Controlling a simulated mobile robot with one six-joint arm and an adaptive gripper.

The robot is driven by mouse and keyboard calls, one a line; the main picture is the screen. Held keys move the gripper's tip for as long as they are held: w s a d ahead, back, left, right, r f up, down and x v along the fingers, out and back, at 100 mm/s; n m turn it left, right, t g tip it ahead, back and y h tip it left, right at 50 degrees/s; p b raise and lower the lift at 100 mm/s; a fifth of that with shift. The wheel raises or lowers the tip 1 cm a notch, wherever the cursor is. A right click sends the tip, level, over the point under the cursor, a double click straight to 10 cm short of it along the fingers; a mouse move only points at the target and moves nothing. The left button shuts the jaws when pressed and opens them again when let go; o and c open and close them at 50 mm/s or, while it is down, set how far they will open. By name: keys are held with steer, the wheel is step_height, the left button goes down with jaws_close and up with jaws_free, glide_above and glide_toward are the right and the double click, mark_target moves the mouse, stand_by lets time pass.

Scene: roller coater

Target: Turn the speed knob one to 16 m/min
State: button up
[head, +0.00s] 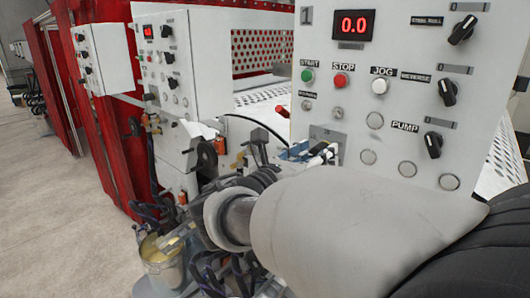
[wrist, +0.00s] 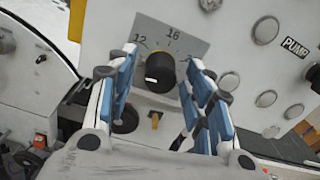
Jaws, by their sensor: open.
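The speed knob (wrist: 160,68) is black and round with a short white mark on its left side, and stands on a grey dial plate (wrist: 190,47). The plate shows 12 at upper left, a number that looks like 16 or 18 at the top, and a partly hidden one at right. The exact reading cannot be told. My gripper (wrist: 162,58) is open, its blue-and-white fingers on either side of the knob in the wrist view; contact cannot be told. In the head view my gripper (head: 322,153) is at the lower panel, and the knob is hidden.
The control panel (head: 460,90) carries a red 0.0 display (head: 353,24), a green start button (head: 307,75), a red stop button (head: 341,81) and black selector knobs at right. Several round buttons lie right of the dial. Cables hang below the panel.

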steer(key=shift+w+d, duration=0.15)
steer(key=shift+d, duration=0.05)
steer(key=shift+c, duration=0.4)
steer(key=c, duration=1)
